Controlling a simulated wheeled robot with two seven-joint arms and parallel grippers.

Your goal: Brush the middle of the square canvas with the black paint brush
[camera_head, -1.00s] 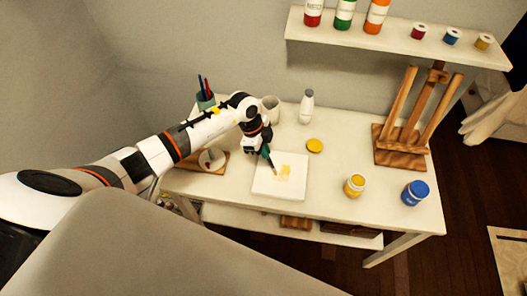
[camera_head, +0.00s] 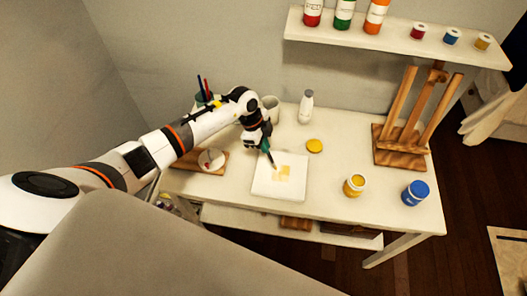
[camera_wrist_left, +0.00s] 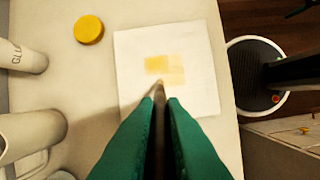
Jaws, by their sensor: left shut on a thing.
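The square white canvas (camera_head: 264,188) lies flat on the white table, with a yellow paint patch (camera_head: 283,172) near its middle. It also shows in the left wrist view (camera_wrist_left: 200,45), with the patch (camera_wrist_left: 165,65) just ahead of the brush. My left gripper (camera_head: 265,146) is shut on the paint brush (camera_wrist_left: 159,95), whose handle is mostly hidden between the green fingers. The brush tip points down at the canvas, beside the patch; I cannot tell whether it touches. My right gripper is not in view.
An open yellow paint jar (camera_head: 354,186) and a blue jar (camera_head: 415,193) stand right of the canvas. A yellow lid (camera_head: 315,146), a white bottle (camera_head: 306,107) and a white cup (camera_head: 271,107) are behind it. A wooden easel (camera_head: 400,150) stands at the right.

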